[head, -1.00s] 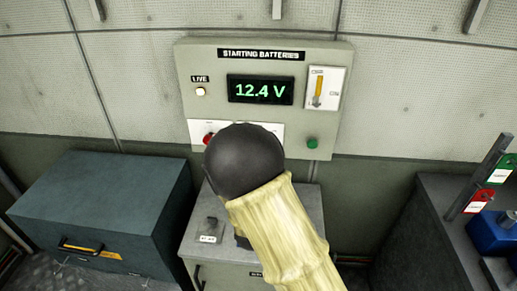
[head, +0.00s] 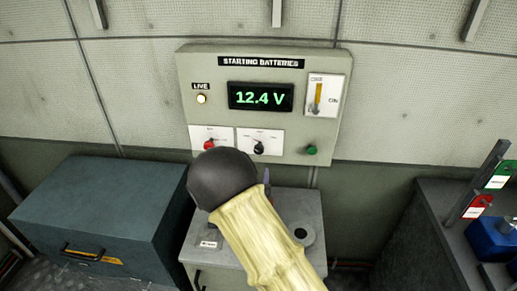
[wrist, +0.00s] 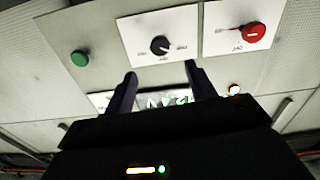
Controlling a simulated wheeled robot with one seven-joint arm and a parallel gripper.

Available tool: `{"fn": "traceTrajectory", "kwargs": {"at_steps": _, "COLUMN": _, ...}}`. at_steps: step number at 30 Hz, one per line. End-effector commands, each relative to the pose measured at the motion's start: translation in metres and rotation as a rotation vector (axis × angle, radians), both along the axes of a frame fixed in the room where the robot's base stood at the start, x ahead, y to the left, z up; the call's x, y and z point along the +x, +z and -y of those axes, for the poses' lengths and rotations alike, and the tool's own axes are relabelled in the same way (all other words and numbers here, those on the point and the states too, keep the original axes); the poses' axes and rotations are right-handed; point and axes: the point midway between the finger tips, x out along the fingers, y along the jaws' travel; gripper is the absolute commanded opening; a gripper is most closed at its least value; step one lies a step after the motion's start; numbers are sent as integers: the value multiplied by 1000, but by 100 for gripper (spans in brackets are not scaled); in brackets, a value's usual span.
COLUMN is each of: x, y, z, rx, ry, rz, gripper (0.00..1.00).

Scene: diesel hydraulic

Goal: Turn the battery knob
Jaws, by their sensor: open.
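The grey STARTING BATTERIES panel (head: 215,120) is on the wall in the head view. Its red knob (head: 209,145) and black knob (head: 259,147) sit on white plates in the lower part. The wrist view shows the panel upside down, with the black knob (wrist: 160,45) and the red knob (wrist: 256,32) with an OFF label. My gripper (wrist: 160,75) is open and empty, its two dark fingers pointing toward the black knob, which appears just beyond the tips. I see no contact. In the head view my arm hides most of the gripper.
The panel also has a 12.4 V display (head: 260,97), a lit LIVE lamp (head: 201,99), a lever switch (head: 319,95) and a green button (head: 311,150). A grey cabinet (head: 310,215) stands below, a blue-grey box (head: 95,205) at left, a dark bench (head: 430,235) at right.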

Motion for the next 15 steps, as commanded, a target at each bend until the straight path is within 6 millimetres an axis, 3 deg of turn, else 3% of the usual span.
{"fn": "traceTrajectory", "kwargs": {"at_steps": 15, "x": 86, "y": 3, "z": 4, "rx": -2, "ry": -1, "rz": 1, "gripper": 56}}
